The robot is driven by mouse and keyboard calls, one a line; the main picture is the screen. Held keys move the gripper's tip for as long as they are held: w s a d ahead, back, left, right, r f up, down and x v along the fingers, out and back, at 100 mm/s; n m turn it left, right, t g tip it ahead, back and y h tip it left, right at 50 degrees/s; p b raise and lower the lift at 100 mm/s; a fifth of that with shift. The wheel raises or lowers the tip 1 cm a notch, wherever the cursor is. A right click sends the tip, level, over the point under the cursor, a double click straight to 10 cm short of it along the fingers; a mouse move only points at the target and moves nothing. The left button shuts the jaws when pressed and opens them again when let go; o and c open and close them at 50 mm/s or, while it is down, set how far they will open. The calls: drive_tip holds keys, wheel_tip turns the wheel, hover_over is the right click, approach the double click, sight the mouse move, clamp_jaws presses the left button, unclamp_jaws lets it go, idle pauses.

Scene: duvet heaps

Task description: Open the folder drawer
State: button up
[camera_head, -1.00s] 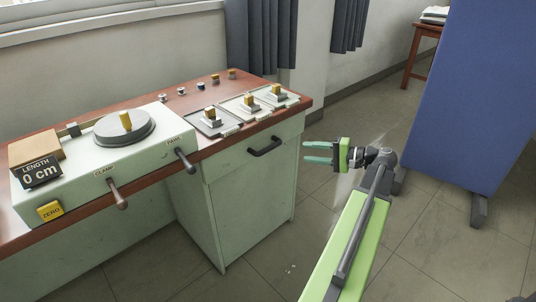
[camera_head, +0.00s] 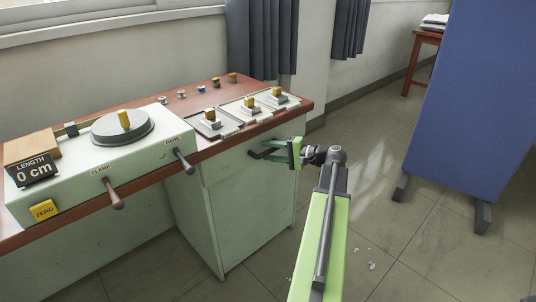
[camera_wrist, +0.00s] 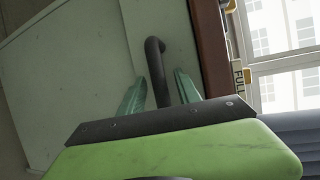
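The drawer (camera_head: 228,166) is at the top of the pale green cabinet under the desk top, and its front looks flush. Its dark bar handle (camera_wrist: 157,68) shows in the wrist view between my two green fingers. My gripper (camera_head: 266,151) is at the handle in the head view, where it partly hides the handle. In the wrist view my gripper (camera_wrist: 160,82) is open, with a finger on each side of the bar and visible gaps. Whether either finger touches the handle I cannot tell.
Above the drawer, the red-brown desk top (camera_head: 150,188) carries several switch plates and a pale green machine (camera_head: 80,172) with two protruding levers. A blue panel (camera_head: 470,100) stands on the right. The floor between is open.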

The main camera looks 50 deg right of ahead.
clamp_jaws()
idle(1.3)
